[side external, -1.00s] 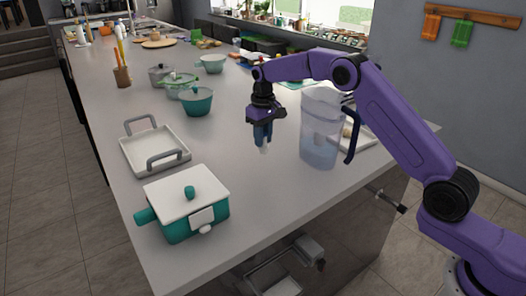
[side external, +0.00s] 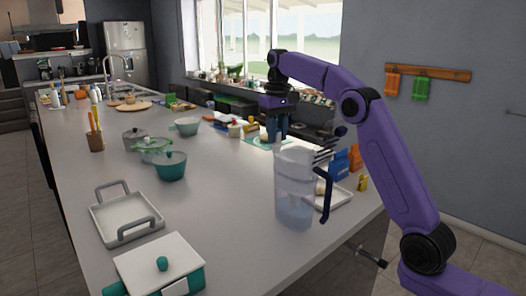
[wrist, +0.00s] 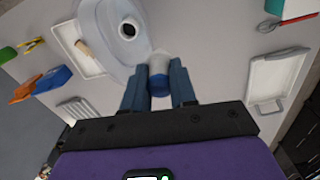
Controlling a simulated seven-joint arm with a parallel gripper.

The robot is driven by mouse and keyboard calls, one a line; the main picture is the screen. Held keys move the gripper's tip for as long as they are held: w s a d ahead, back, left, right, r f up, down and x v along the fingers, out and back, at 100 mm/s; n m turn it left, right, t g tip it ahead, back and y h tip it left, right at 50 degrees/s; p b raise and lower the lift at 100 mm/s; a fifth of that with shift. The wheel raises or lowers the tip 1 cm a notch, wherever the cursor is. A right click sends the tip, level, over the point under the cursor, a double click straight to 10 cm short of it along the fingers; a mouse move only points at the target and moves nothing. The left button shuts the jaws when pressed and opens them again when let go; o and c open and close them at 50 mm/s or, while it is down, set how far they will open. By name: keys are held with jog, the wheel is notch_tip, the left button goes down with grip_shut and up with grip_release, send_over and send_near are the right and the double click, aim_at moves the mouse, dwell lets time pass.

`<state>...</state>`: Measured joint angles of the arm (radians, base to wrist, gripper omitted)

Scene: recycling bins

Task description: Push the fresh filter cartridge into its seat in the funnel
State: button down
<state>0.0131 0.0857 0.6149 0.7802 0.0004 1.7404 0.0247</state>
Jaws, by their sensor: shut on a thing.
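My gripper (side external: 277,131) is raised near the top of the clear pitcher (side external: 295,190), at its upper left in the side view. In the wrist view my gripper (wrist: 158,88) is shut on the filter cartridge (wrist: 158,82), which has a white end and a blue body. The cartridge's white end points toward the pitcher. The pitcher's funnel (wrist: 118,45) shows a dark round opening, the seat (wrist: 128,29), up and left of the cartridge. The cartridge is apart from the seat; its height over the rim is hard to judge.
A dark blue handle (side external: 325,195) juts from the pitcher's right side. A white tray (side external: 330,197) lies behind it, with blue and orange boxes (side external: 345,162) nearby. A handled white tray (side external: 125,218) and teal pots (side external: 171,167) stand left. The counter between is clear.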

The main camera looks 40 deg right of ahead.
jog(key=s+d+f+m, duration=0.2)
jog(key=d+f+m, duration=0.1)
jog(key=d+m, duration=0.1)
jog(key=shift+s+d+f, duration=0.25)
jog(key=shift+d+f, duration=0.05)
jog(key=shift+d, duration=0.55)
jog(key=shift+f, duration=2.3)
jog(key=shift+f, duration=1.65)
jog(key=c, duration=0.8)
grip_release()
